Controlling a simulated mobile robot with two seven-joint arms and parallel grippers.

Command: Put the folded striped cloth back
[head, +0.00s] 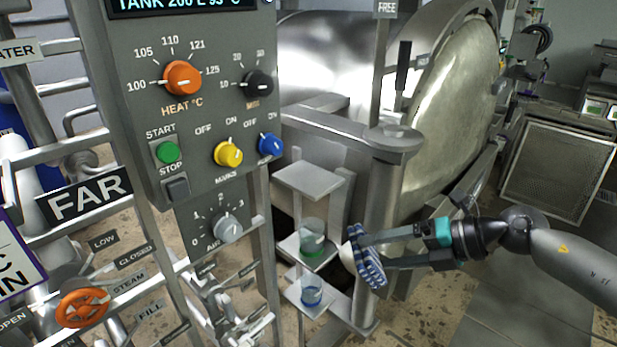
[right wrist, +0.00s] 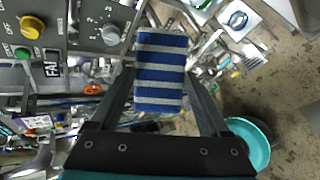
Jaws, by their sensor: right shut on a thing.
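The folded striped cloth (head: 369,266), blue and pale grey, is held in the air in my right gripper (head: 374,252). It is tilted, beside the small metal shelves on the panel's right side. In the right wrist view the cloth (right wrist: 161,70) sits between the two fingers, with its far end sticking out past the fingertips. A pale rounded thing shows at the cloth's left edge in the head view; I cannot tell what it is. My left gripper is not in view.
An upper shelf (head: 309,180) looks empty. Below it, one shelf holds a green-based glass (head: 312,241) and another a blue-based glass (head: 311,291). The control panel (head: 190,120) stands left, the large round vessel door (head: 450,100) behind. A teal basin (right wrist: 258,140) is below.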

